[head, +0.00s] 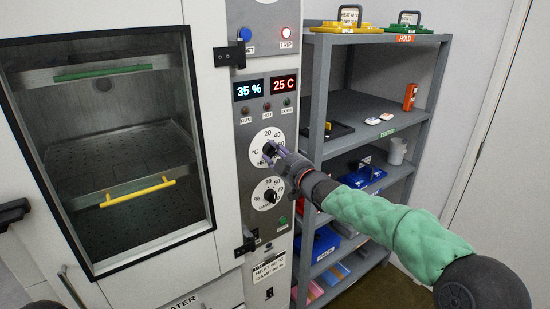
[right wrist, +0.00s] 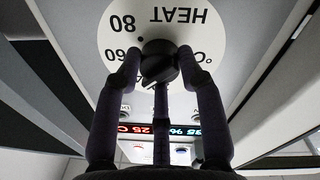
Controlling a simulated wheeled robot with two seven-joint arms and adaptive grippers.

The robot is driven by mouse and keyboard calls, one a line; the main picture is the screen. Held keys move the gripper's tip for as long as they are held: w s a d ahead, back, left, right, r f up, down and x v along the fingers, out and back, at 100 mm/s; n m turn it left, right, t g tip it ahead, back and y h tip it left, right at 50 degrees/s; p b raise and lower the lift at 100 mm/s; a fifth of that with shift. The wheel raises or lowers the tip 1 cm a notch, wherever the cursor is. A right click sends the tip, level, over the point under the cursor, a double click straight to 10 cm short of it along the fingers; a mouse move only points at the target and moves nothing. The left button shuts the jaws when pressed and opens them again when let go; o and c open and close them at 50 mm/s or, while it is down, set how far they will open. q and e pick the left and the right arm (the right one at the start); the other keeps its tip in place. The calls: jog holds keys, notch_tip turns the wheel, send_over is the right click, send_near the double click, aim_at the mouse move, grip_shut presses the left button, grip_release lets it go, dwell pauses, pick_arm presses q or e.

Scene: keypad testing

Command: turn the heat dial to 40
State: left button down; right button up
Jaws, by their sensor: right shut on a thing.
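The heat dial is a round white plate (head: 262,138) with a dark knob (right wrist: 160,62) in its middle, on the grey control panel. In the head view 20 and 40 show along its top. In the right wrist view the dial is upside down, with HEAT, 80 and 60 readable. My right gripper (head: 277,153) is shut on the knob, its purple-grey fingers around it. The fingers hide part of the scale, and I cannot read the knob's setting. My left gripper is not in view.
Red digits on the display (head: 284,84) read 25 C, beside 35 % (head: 248,90). The damp dial (head: 267,194) is just below the gripper. A glass-fronted chamber (head: 110,150) stands to the left. A grey shelf (head: 360,90) with trays and boxes stands close on the right.

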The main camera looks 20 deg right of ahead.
jog(key=shift+f, duration=0.2)
dwell(0.3)
jog(key=o, duration=1.2)
jog(key=shift+c, duration=0.2)
jog(key=shift+s+r, duration=0.1)
jog(key=shift+r, duration=0.05)
jog(key=v, duration=1.1)
jog(key=shift+s+d, duration=0.2)
jog(key=shift+s, duration=0.15)
